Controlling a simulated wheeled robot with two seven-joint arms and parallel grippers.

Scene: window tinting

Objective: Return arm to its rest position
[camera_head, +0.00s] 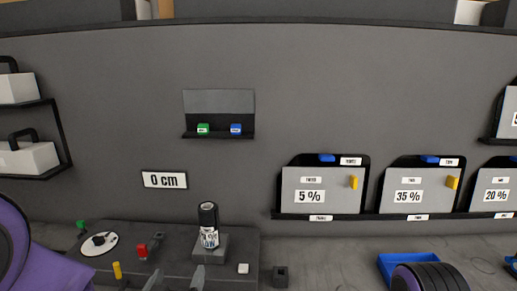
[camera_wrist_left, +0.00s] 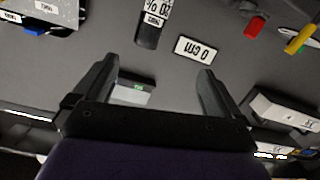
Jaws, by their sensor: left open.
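My left gripper (camera_head: 176,281) is at the bottom of the head view, in front of the dark platform. In the left wrist view its two fingers (camera_wrist_left: 160,75) are wide apart with nothing gripped. A small shelf holder with a green mark (camera_wrist_left: 135,90) shows in the background between them. A dark can with a white label (camera_head: 209,226) stands upright on a grey block, to the right of and beyond the fingers. It also shows in the left wrist view (camera_wrist_left: 152,25), apart from the fingers. My right gripper is out of view; part of my right arm shows at the bottom right.
A dark platform (camera_head: 130,235) holds a red piece (camera_head: 142,250), a yellow piece (camera_head: 117,269) and a white disc (camera_head: 98,243). A "0 cm" sign (camera_head: 164,180) is on the wall. A blue tray (camera_head: 408,263) lies right, below percentage panels.

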